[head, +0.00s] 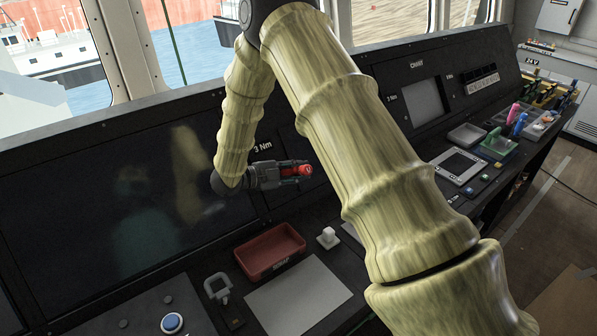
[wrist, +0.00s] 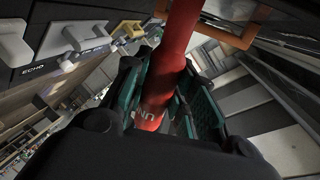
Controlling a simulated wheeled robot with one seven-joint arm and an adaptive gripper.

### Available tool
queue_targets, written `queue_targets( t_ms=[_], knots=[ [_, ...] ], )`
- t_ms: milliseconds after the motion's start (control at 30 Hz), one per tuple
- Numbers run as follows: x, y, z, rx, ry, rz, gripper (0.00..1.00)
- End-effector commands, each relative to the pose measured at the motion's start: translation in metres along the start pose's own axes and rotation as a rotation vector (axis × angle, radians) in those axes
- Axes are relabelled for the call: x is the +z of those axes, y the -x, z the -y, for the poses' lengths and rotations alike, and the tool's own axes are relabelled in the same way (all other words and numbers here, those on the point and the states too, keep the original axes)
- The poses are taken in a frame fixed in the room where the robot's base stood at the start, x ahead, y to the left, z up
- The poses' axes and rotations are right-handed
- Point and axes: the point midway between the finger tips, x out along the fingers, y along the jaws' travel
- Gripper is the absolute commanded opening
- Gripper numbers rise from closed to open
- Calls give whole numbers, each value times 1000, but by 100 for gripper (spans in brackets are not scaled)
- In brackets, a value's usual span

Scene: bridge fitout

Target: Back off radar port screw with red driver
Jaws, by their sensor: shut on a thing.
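My gripper (head: 286,174) is shut on the red driver (head: 304,170), in front of the console's upright panel, right of the large dark screen (head: 80,190). In the wrist view the driver (wrist: 176,50) stands between the green-padded fingers of my gripper (wrist: 166,98), with white letters on its red body. Its working tip cannot be made out. A "3 Nm" label (head: 263,146) is on the panel just above my gripper. The radar port screw cannot be made out; my arm and gripper cover part of that panel.
A red tray (head: 270,268), a grey mat (head: 300,297) and a small white knob (head: 328,237) lie on the desk below. A grey loop handle (head: 217,287) stands left of the mat.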

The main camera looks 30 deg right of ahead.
Motion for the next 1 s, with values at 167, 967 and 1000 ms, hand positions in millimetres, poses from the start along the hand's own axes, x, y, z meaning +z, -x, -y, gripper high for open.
queue_targets(
  t_ms=[167, 967, 1000],
  knots=[
    [0, 0, 0, 0, 0, 1, 0],
    [-3, 0, 1, 0, 0, 0, 0],
    [-6, 0, 1, 0, 1, 0, 0]
  ],
)
